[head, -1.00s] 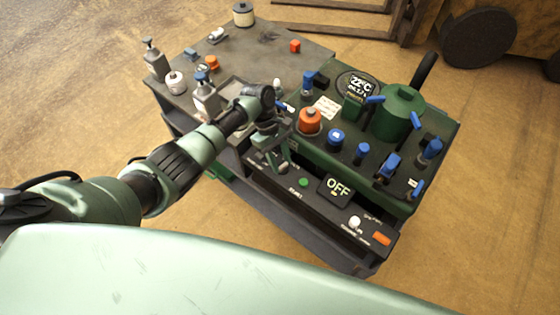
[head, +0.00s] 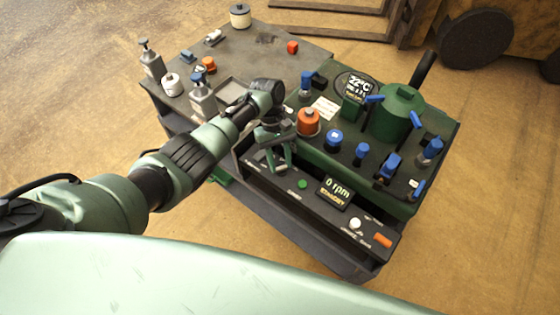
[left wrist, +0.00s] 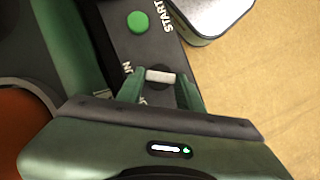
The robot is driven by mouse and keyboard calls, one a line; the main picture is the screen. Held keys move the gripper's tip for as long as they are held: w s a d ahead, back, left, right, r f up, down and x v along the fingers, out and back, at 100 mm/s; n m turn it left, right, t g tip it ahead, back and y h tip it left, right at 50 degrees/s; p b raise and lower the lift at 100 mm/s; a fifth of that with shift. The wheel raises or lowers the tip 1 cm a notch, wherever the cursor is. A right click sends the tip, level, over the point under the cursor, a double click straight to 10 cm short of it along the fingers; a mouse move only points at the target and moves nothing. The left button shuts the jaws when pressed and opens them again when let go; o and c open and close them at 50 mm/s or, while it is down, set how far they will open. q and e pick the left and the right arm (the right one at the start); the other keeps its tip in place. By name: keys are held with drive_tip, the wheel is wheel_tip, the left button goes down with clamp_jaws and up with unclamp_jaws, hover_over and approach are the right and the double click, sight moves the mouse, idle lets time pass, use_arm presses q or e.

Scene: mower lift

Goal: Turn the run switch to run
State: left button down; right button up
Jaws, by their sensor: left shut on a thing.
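The run switch shows in the left wrist view as a short pale lever (left wrist: 160,76) on the dark front panel (left wrist: 133,52). My left gripper (left wrist: 160,90) is shut on it, with one green finger on each side. The panel's display (head: 337,191) reads "0 rpm" and "STANDBY". My right gripper is not in view.
A green start button (head: 303,184) sits right of the gripper. A white knob (head: 355,223) and an orange switch (head: 383,241) are farther right. An orange knob (head: 308,122) and a green pot (head: 397,113) stand behind. Bottles stand on the grey bench (head: 262,57).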

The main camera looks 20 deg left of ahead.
use_arm(q)
drive_tip(key=c, duration=0.9)
unclamp_jaws()
drive_tip(key=shift+r, duration=0.1)
